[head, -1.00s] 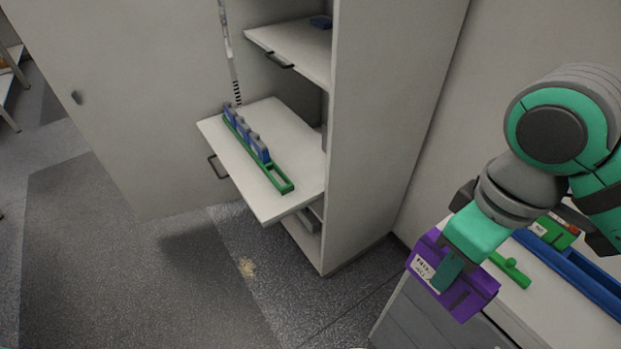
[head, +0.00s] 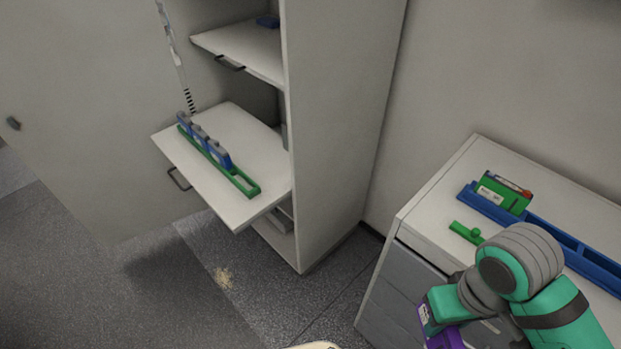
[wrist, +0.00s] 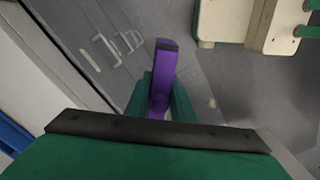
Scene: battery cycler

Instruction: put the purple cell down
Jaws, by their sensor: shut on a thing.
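The purple cell (head: 445,338) is at the lower right of the head view, partly cut off by the bottom edge and covered by my gripper (head: 432,312). In the wrist view the purple cell (wrist: 162,80) stands out between the green fingers of my gripper (wrist: 160,105). My gripper is shut on it and holds it in the air, in front of the grey drawers of the cabinet. The floor shows beyond it in the wrist view.
A pulled-out shelf (head: 180,150) holds a green rack (head: 246,183) with several blue cells and an empty end slot. The white cabinet top (head: 440,205) carries a blue tray (head: 545,232), a green cell (head: 503,190) and a small green piece (head: 466,233). Open floor lies left.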

